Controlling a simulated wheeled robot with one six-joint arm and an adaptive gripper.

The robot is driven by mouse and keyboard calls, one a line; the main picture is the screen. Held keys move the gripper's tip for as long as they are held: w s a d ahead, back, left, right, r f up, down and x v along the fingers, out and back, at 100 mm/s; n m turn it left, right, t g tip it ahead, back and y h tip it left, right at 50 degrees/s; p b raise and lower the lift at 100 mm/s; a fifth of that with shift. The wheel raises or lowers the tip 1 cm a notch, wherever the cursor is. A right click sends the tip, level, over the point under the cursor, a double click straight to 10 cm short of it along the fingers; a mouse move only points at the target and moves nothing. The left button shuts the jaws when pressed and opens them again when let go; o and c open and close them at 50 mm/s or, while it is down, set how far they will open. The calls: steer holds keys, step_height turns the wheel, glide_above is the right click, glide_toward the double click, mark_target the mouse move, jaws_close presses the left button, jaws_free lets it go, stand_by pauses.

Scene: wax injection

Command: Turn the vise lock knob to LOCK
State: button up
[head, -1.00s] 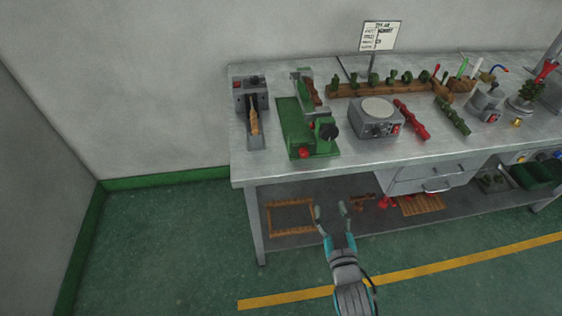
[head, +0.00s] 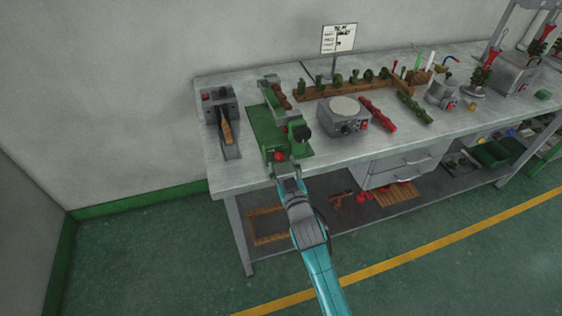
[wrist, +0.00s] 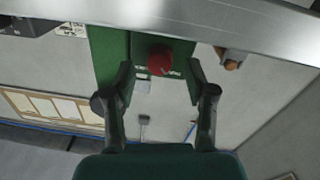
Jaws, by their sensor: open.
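The green vise (head: 268,125) stands on the workbench near its front left. It has a black knob (head: 301,133) on its right side and a red knob (head: 280,156) low on its front. The red knob also shows in the wrist view (wrist: 160,60), with small unreadable markings beside it on the green face. My gripper (head: 287,178) is at the bench's front edge, just in front of the red knob. In the wrist view my gripper (wrist: 161,78) is open, with a finger on each side of the red knob. I cannot tell whether the fingers touch it.
A grey device (head: 217,104) stands left of the vise. A grey round-topped unit (head: 343,127) with a red switch stands to its right. The metal workbench (head: 205,150) has a drawer (head: 405,163) on the right. Floor in front of the bench is clear.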

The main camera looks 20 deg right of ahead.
steer(key=shift+w, duration=1.1)
jaws_close()
